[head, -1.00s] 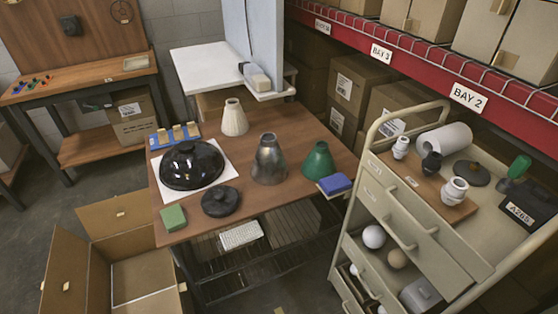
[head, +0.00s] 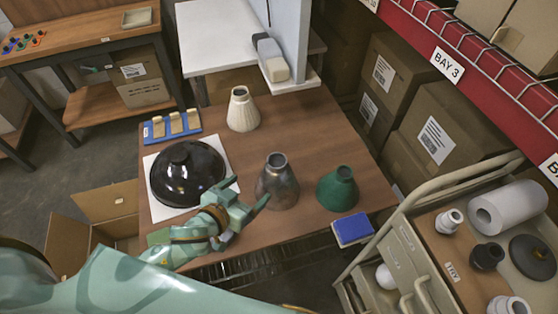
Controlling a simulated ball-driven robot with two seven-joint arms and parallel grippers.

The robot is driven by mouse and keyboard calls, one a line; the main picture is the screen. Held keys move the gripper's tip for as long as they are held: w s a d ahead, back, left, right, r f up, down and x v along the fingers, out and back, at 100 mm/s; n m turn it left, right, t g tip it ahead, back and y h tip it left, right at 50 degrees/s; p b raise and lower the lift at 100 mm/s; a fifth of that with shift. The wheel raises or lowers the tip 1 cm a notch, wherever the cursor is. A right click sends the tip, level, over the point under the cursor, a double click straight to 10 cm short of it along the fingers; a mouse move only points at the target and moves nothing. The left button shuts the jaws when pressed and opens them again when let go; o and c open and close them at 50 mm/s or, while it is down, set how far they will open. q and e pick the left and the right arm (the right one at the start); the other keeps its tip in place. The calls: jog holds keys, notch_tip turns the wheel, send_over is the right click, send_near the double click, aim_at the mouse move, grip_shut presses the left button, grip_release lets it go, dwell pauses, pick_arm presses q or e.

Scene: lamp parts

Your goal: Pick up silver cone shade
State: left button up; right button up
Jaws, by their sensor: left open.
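The silver cone shade (head: 278,184) stands upright on the brown wooden table (head: 312,140), narrow neck up, between the black dome shade and the green cone shade. My left gripper (head: 248,192) is open, its fingers pointing up and right at the silver shade's left side. One fingertip lies very near or in front of the shade's lower left; I cannot tell whether it touches. The gripper hides part of the table front, and the round black base seen earlier is not visible. My right gripper is not in view.
The black dome shade (head: 187,173) on a white sheet is close left of my gripper. The green cone shade (head: 337,189) and a blue box (head: 352,230) are on the right. A cream pleated shade (head: 243,109) stands behind. A cart (head: 428,246) stands right of the table.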

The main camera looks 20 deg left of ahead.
pick_arm(q)
jog(key=b, duration=0.1)
send_near(277, 163)
jog(key=w+f, duration=0.1)
jog(key=w, duration=0.1)
jog(key=x, duration=0.2)
jog(key=b+x, duration=0.1)
jog(key=x, duration=0.1)
jog(key=shift+f, duration=0.25)
jog(key=shift+w+d, duration=0.1)
jog(key=shift+w, duration=0.05)
jog(key=x, duration=0.2)
jog(key=b+x, duration=0.1)
jog(key=x, duration=0.1)
jog(key=shift+w+f+b, duration=0.2)
jog(key=shift+f+b, duration=0.1)
jog(key=shift+f, duration=0.2)
jog(key=shift+w, duration=0.15)
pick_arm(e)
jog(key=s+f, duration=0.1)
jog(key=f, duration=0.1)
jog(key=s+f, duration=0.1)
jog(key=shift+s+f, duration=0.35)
pick_arm(q)
jog(key=shift+r, duration=0.1)
jog(key=c, duration=1.6)
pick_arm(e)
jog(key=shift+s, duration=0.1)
